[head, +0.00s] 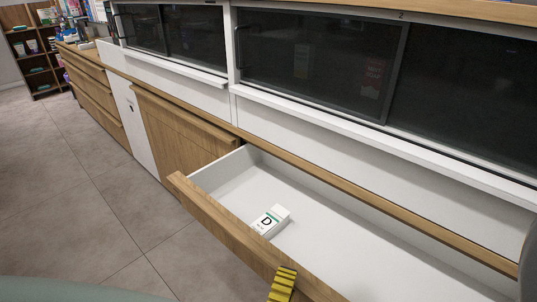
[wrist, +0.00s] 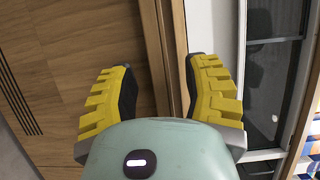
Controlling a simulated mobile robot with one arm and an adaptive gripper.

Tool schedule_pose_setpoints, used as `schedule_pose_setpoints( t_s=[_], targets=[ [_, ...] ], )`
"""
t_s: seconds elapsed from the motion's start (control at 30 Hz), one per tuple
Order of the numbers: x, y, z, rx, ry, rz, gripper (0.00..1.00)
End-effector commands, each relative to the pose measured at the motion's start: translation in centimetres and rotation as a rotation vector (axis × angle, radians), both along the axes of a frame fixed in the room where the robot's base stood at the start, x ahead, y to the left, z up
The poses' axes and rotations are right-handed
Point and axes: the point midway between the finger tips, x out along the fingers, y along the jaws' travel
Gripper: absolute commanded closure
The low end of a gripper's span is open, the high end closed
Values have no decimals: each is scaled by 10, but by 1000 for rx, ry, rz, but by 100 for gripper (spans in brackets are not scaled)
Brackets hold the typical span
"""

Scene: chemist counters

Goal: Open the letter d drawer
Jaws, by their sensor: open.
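A wide drawer with a wooden front (head: 222,224) and white interior stands pulled out from the counter. A small white box marked with a letter D and a green stripe (head: 270,221) lies inside it, close to the front. My gripper shows as one yellow finger (head: 282,284) at the drawer front's top edge, near the bottom of the head view. In the wrist view my gripper (wrist: 158,66) is open, its two yellow fingers apart. The wooden edge of the drawer front (wrist: 165,60) shows between them. I cannot tell whether either finger touches it.
A closed wooden drawer front (head: 180,135) sits left of the open drawer. Dark glass cabinets (head: 315,60) run above the white counter face. The tiled floor (head: 75,190) is free at left. Shelves with goods (head: 33,45) stand far back.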

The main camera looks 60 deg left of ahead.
Motion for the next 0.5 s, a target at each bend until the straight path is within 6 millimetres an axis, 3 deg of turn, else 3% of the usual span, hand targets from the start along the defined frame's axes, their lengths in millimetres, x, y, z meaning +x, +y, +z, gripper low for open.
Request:
schedule_pose_setpoints(
  t_s=[0.27,0.5],
  targets=[
    [-4,-3,0,-1,1,-1,52],
    [-38,-28,-1,-5,3,2,52]
  ],
)
